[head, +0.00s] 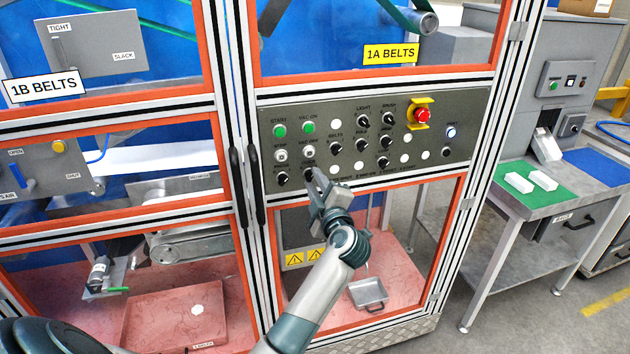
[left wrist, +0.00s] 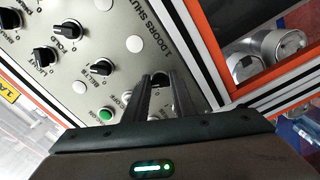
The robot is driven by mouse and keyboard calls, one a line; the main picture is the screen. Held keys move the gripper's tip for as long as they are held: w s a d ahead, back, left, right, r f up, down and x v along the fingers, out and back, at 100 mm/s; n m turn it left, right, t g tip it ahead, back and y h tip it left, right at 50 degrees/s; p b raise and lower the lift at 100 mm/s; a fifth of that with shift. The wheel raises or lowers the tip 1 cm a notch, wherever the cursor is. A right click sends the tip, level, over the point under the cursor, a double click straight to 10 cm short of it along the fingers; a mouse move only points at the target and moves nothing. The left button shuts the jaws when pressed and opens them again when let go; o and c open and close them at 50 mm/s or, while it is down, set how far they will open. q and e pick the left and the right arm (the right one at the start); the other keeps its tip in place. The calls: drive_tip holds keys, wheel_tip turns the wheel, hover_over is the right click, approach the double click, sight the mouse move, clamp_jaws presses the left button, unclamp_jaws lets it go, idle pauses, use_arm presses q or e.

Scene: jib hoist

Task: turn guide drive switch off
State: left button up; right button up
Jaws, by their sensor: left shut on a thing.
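The grey control panel (head: 375,140) carries several black rotary switches, buttons and white lamps. A black rotary switch (head: 308,174) sits in its lower left part, under a small label that I take for the guide drive one; the print is too small to be sure. My left gripper (head: 319,182) is at this switch, its fingers pointing at the panel. In the left wrist view the two fingers (left wrist: 157,82) are shut on the switch's knob, which is mostly hidden between them. I cannot tell which way its pointer is turned. My right gripper is not in view.
Nearby switches (head: 335,148) and green buttons (head: 308,128) stand close around the fingers. A red emergency stop (head: 422,115) on a yellow plate is at the panel's upper right. Black door handles (head: 238,185) are to the left. A grey table (head: 540,205) stands at the right.

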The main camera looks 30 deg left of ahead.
use_arm(q)
drive_tip(key=n, duration=0.6)
drive_tip(key=shift+r+n, duration=0.1)
drive_tip(key=shift+n, duration=0.2)
drive_tip(key=n, duration=0.3)
drive_tip(key=shift+n+b, duration=0.3)
drive_tip(key=shift+b, duration=0.05)
drive_tip(key=shift+r+n+b, duration=0.15)
drive_tip(key=shift+n+b, duration=0.5)
drive_tip(key=shift+n, duration=1.25)
drive_tip(key=o, duration=1.1)
drive_tip(key=shift+c, duration=0.2)
drive_tip(key=shift+r, duration=0.1)
